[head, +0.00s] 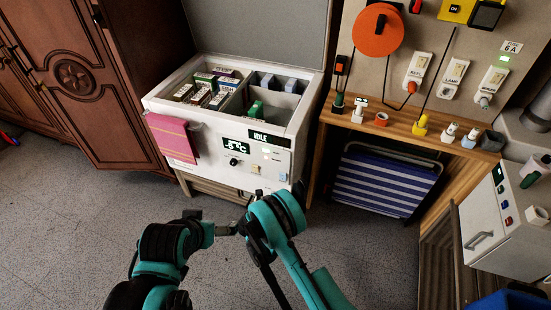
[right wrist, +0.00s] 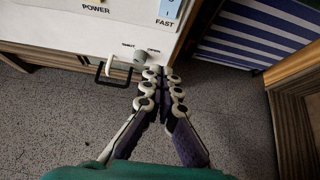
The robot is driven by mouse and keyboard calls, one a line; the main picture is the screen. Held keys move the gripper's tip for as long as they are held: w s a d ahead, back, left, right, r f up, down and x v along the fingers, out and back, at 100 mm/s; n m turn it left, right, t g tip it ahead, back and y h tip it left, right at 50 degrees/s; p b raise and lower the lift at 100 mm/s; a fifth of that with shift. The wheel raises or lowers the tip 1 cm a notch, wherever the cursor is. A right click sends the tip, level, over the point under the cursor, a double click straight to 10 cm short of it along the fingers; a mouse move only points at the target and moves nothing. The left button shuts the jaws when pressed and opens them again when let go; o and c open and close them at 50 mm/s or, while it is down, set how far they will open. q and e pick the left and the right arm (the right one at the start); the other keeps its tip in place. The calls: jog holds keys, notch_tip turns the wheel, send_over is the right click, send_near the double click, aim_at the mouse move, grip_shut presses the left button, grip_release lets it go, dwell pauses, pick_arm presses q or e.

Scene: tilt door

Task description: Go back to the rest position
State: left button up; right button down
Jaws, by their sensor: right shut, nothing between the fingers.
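My right gripper (right wrist: 165,75) is shut and empty in the right wrist view. My left arm (head: 165,245) is bent in front of the freezer, above the floor. What looks like my left gripper (head: 226,229) is small and dark next to the right arm, its fingers unclear.
The freezer's grey lid (head: 255,30) stands open, with boxes inside and a pink towel (head: 173,138) on its front. A wooden bench (head: 400,125) holds plugs at right. A blue striped folded chair (head: 385,182) stands below. A white appliance (head: 505,220) is far right.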

jog(key=shift+r, duration=0.1)
jog(key=d+r+m+g, duration=0.1)
jog(key=d+r+m, duration=0.4)
jog(key=r, duration=0.6)
jog(key=d+r+m+g, duration=0.1)
jog(key=d+r+m, duration=0.4)
jog(key=r, duration=0.5)
jog(key=s+d+r+m+y, duration=0.2)
jog(key=s+d+r+m, duration=0.4)
jog(key=s+r+m, duration=0.35)
jog(key=s+d+r+m, duration=0.2)
jog(key=s+m, duration=0.4)
jog(key=s, duration=0.4)
jog(key=s+d+r+m+g+y, duration=0.1)
jog(key=s+d+m, duration=0.3)
jog(key=s, duration=0.6)
jog(key=r+m, duration=0.1)
jog(key=m, duration=0.1)
jog(key=shift+s+r+m, duration=0.35)
jog(key=shift+s, duration=0.05)
